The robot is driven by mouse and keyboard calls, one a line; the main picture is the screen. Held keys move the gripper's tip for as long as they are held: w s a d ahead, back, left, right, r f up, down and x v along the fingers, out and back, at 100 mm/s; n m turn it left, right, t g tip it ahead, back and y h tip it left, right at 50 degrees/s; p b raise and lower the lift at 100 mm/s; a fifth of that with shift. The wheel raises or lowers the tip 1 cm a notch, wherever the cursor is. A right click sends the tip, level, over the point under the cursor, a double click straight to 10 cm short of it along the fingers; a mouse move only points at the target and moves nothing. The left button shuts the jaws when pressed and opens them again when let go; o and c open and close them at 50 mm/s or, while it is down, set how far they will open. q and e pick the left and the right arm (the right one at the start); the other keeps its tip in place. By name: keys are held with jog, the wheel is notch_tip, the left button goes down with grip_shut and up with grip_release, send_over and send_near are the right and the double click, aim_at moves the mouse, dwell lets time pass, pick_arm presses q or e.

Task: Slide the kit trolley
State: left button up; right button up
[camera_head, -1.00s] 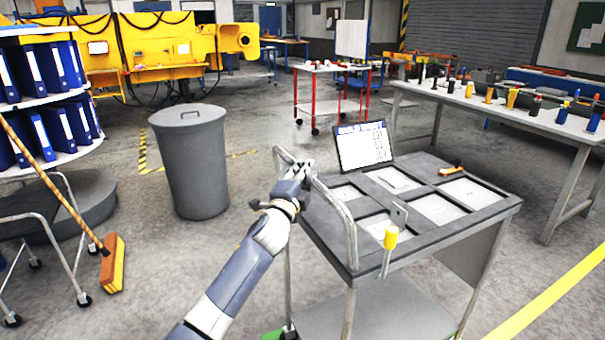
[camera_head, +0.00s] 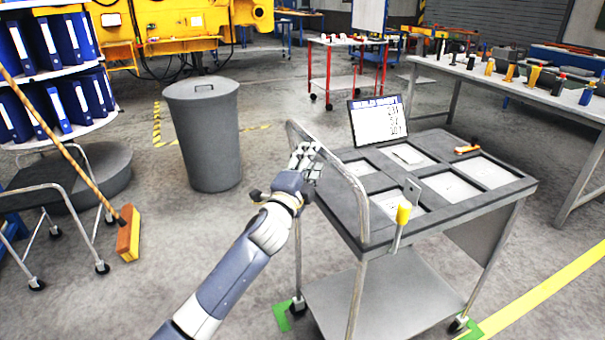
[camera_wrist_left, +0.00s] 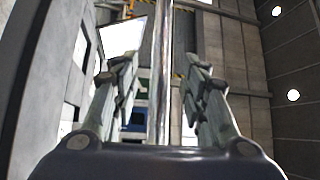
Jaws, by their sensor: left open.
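The kit trolley (camera_head: 440,228) is grey, with a compartmented top, a lower shelf (camera_head: 385,295) and a tubular metal handle (camera_head: 362,215) on its left side. My left gripper (camera_head: 308,163) is at the handle's far part, its fingers open. In the left wrist view the shiny handle tube (camera_wrist_left: 161,75) runs between the two spread fingers (camera_wrist_left: 160,98), with gaps visible on both sides. A tablet-like screen (camera_head: 378,121) stands at the trolley's back. A yellow-topped lever (camera_head: 402,225) is on its near side. My right gripper is not in view.
A grey bin (camera_head: 205,135) stands left of the trolley. A broom (camera_head: 128,232) and a wheeled frame (camera_head: 92,240) are further left. A workbench (camera_head: 590,110) is at the right. Green floor marks (camera_head: 281,316) lie by the trolley's casters. Floor between bin and trolley is clear.

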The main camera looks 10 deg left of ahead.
pick_arm(q)
jog(key=shift+v, duration=2.7)
jog(key=s+a+f+n+g+y, duration=0.1)
jog(key=s+a+f+n+g, duration=0.1)
jog(key=f, duration=1)
jog(key=s+a+f+n+g+y, duration=0.1)
jog(key=s+a+f+n+g, duration=0.15)
jog(key=f, duration=0.95)
jog(key=s+a+f+n+g+y, duration=0.1)
jog(key=s+a+f+n+g, duration=0.1)
jog(key=f, duration=1)
jog(key=s+a+f+n+g+p, duration=0.1)
jog(key=s+a+f+n+g, duration=0.1)
jog(key=s+f, duration=0.75)
jog(key=s+a+f+n+g, duration=0.2)
jog(key=s+f+g, duration=0.1)
jog(key=s+f, duration=0.6)
jog(key=s+a+f+n+g, duration=0.1)
jog(key=s+f, duration=0.4)
jog(key=s, duration=0.7)
jog(key=s+a+f+n+g+y, duration=0.1)
jog(key=s+f+n+g, duration=0.2)
jog(key=s, duration=0.9)
jog(key=s+a+f+n+g+p, duration=0.1)
jog(key=s+f+n+g, duration=0.1)
jog(key=s+f, duration=0.6)
jog(key=s, duration=0.5)
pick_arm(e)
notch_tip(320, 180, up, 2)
